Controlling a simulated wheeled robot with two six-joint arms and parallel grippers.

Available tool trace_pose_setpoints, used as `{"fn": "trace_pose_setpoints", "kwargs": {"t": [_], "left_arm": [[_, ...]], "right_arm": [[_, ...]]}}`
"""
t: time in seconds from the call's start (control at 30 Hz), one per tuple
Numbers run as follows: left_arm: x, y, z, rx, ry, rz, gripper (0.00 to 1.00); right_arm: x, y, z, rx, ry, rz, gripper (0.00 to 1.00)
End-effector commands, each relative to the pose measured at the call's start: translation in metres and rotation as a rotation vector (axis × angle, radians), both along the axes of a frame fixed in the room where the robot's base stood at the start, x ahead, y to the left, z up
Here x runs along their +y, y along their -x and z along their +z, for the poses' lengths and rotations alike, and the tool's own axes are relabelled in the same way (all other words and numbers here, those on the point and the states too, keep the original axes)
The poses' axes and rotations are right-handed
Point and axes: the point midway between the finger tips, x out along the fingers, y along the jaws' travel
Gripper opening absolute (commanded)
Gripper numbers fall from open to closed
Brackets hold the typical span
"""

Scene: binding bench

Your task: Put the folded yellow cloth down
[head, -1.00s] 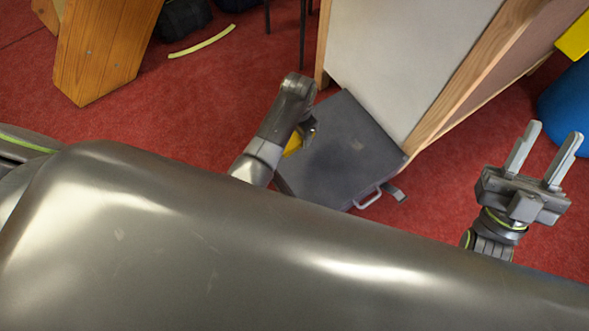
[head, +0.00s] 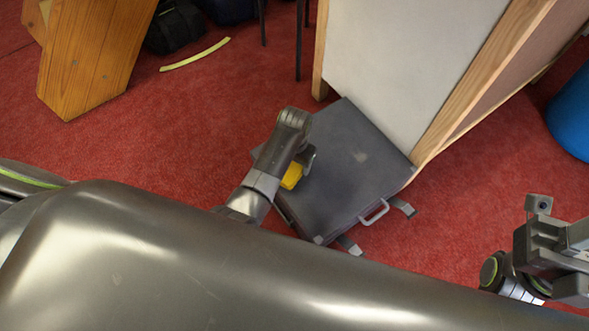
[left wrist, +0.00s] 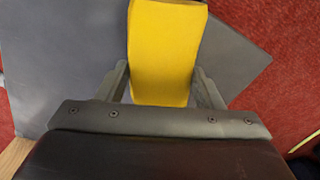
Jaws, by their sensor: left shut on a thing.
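The folded yellow cloth (head: 291,176) shows partly behind my left gripper (head: 306,160) in the head view. In the left wrist view the cloth (left wrist: 165,45) is a smooth yellow block between the two fingers of my left gripper (left wrist: 163,84), which is shut on it. The cloth appears over the dark grey flat top of a case (head: 345,165); I cannot tell whether it touches that top. My right gripper (head: 562,248) is at the right edge of the head view, partly cut off, and its fingers do not show clearly.
The case has a pale handle (head: 374,212) and stands against a white panel (head: 400,60) with wooden edges. A blue rounded thing (head: 572,115) is at the right. A wooden leg (head: 90,60) and a yellow strip (head: 195,54) are at the upper left.

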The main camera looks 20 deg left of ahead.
Motion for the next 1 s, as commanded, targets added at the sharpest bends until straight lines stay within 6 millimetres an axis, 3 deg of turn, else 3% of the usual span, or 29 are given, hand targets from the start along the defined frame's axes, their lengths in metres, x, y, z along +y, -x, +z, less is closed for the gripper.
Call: {"fn": "trace_pose_setpoints", "kwargs": {"t": [0.23,0.63,0.67,0.7,0.8,1.0], "left_arm": [[0.000,0.000,-0.033,0.001,0.000,-0.001,0.36],[0.000,0.000,-0.035,0.001,0.000,-0.001,0.36],[0.000,0.000,-0.034,0.001,0.000,-0.001,0.65],[0.000,0.000,-0.034,0.001,0.000,-0.001,0.70],[0.000,0.000,-0.034,0.001,0.000,-0.001,0.83],[0.000,0.000,-0.034,0.001,0.000,-0.001,0.83]], "right_arm": [[0.000,0.000,-0.019,-0.027,-0.028,-0.011,0.36],[0.000,-0.001,-0.016,-0.034,-0.032,-0.016,0.36],[0.000,-0.001,-0.016,-0.034,-0.032,-0.016,0.36],[0.000,-0.001,-0.016,-0.034,-0.032,-0.016,0.36],[0.000,-0.001,-0.016,-0.034,-0.032,-0.016,0.36],[0.000,-0.001,-0.016,-0.034,-0.029,-0.016,0.36]]}}
